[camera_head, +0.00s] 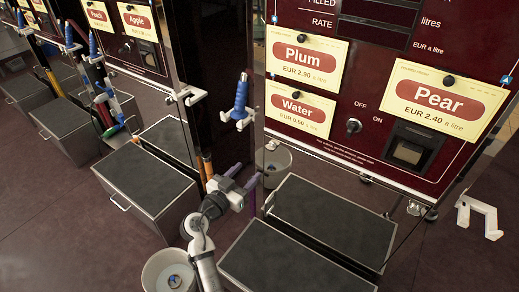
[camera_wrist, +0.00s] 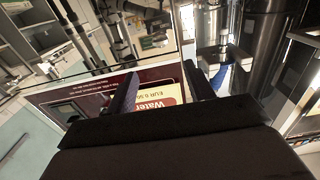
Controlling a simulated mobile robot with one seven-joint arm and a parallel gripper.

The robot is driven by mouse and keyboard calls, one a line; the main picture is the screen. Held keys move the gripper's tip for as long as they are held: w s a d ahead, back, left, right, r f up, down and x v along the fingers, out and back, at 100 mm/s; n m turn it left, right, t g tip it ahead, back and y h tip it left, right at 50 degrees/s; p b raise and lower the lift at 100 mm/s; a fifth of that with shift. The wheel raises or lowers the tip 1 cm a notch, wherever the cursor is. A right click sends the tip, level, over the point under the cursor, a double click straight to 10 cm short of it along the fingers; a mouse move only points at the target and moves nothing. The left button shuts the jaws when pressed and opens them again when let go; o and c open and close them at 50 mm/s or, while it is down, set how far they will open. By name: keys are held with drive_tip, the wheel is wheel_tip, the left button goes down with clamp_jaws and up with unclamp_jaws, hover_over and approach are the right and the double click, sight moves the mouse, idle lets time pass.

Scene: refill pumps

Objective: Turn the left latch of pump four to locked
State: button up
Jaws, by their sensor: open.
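The nearest dark red pump panel (camera_head: 340,110) carries Plum, Water and Pear labels; no pump number is readable. A small pale fitting (camera_head: 272,145) sits at its lower left edge, and others (camera_head: 365,178) (camera_head: 415,208) lie farther right along the bottom. I cannot tell for sure which is the left latch or how it is turned. My gripper (camera_head: 246,175) is open and empty, low in front of the panel's left side, below and left of the Water label (camera_head: 300,109). In the wrist view the two fingers (camera_wrist: 161,88) stand apart, with the Water label between them.
A blue nozzle (camera_head: 241,98) hangs in a white holder left of the panel. Dark-topped boxes (camera_head: 325,215) (camera_head: 148,178) stand low in front. A white bucket (camera_head: 168,272) is beside my arm, and another (camera_head: 275,160) stands behind my gripper. A white bracket (camera_head: 480,215) is at right.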

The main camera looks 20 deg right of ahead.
sight(268, 149)
drive_tip(key=p+x, duration=0.2)
drive_tip(key=x, duration=0.9)
drive_tip(key=shift+w+d+p, duration=0.25)
drive_tip(key=shift+w+p, duration=0.05)
drive_tip(key=shift+c, duration=0.2)
drive_tip(key=c, duration=0.9)
